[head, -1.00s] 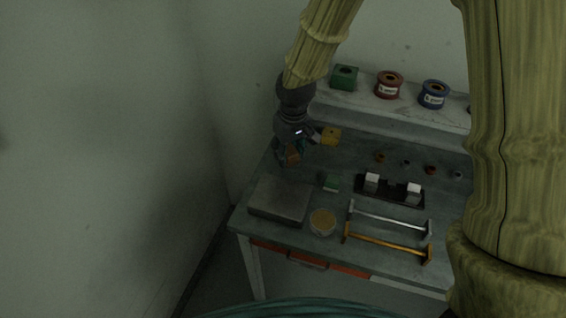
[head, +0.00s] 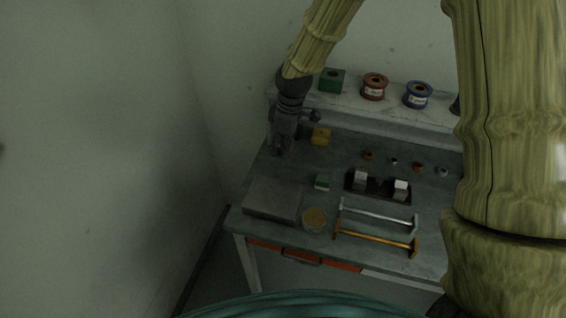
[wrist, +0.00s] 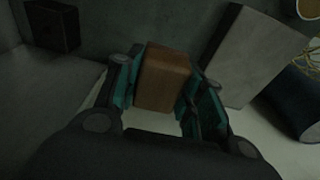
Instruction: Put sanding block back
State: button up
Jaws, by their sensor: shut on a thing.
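The sanding block (wrist: 163,75) is a brown block with flat sides, seen in the wrist view. My gripper (wrist: 160,88) is shut on it, with a teal finger on each side. In the head view my gripper (head: 279,148) hangs over the back left part of the workbench (head: 262,168), left of a yellow block. There the sanding block is hidden or too dark to make out. I cannot tell whether it touches the bench.
A yellow block (head: 321,136) stands close to my gripper's right. A raised shelf (head: 350,106) with a green box (head: 332,80) and spools runs behind.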

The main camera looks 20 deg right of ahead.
aim_at(282, 169)
jog(key=shift+f+p, duration=1.2)
jog(key=shift+f, duration=2.65)
jog(key=shift+f, duration=0.2)
jog(key=o, duration=1.3)
jog(key=shift+r, duration=0.25)
jog(key=shift+s+d+r+b, duration=0.2)
jog(key=shift+r+b, duration=0.5)
jog(key=shift+r, duration=1.25)
jog(key=shift+s+d+r+b, duration=0.15)
jog(key=shift+r+b, duration=0.55)
jog(key=shift+r, duration=1.3)
jog(key=shift+s+d+r+b, duration=0.2)
jog(key=shift+r+b, duration=0.5)
jog(key=shift+r, duration=1.25)
jog(key=shift+w, duration=0.15)
